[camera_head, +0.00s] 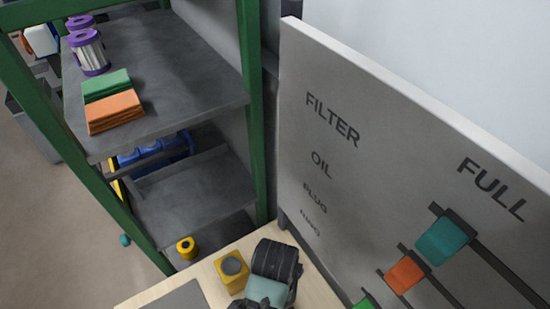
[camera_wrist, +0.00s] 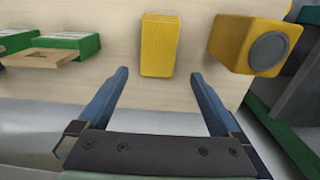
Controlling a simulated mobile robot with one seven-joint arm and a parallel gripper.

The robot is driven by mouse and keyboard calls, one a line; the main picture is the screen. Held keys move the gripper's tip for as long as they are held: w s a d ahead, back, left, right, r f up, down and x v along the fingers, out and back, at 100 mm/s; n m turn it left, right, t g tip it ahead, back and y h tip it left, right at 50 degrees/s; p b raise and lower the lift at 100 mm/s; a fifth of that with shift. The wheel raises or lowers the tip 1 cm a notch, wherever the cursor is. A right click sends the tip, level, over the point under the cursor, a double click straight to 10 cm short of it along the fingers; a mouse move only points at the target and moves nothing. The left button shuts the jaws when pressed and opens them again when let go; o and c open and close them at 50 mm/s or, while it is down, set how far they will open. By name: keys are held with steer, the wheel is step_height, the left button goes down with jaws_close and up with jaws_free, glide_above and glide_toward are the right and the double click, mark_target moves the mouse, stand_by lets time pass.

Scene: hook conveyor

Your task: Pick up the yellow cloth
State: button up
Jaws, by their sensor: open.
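The yellow cloth (camera_wrist: 159,42) shows in the wrist view as a flat folded strip on the pale wooden table top (camera_wrist: 75,78). It lies straight ahead of my gripper (camera_wrist: 159,77), whose two blue fingers are open. The cloth's near end lines up between the fingertips, and nothing is held. Whether the fingers are at the cloth's height, I cannot tell. In the head view the dark end of my arm is over the table at the bottom, and I cannot make out the cloth there.
A yellow box with a grey disc (camera_wrist: 250,44) stands just right of the cloth; it also shows in the head view (camera_head: 232,268). Green items (camera_wrist: 62,44) lie to the left. A green-framed shelf (camera_head: 175,60) and a grey lettered board (camera_head: 330,180) flank the table.

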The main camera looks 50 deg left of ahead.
step_height(320, 180, down, 3)
steer(key=shift+f, duration=0.1)
steer(key=f, duration=0.2)
steer(key=s+f+p, duration=0.1)
steer(key=shift+s+d+f, duration=0.15)
steer(key=shift+s+f, duration=0.05)
steer(key=shift+f, duration=0.2)
steer(key=shift+w+f, duration=0.1)
steer(key=shift+f, duration=0.6)
steer(key=c, duration=1.2)
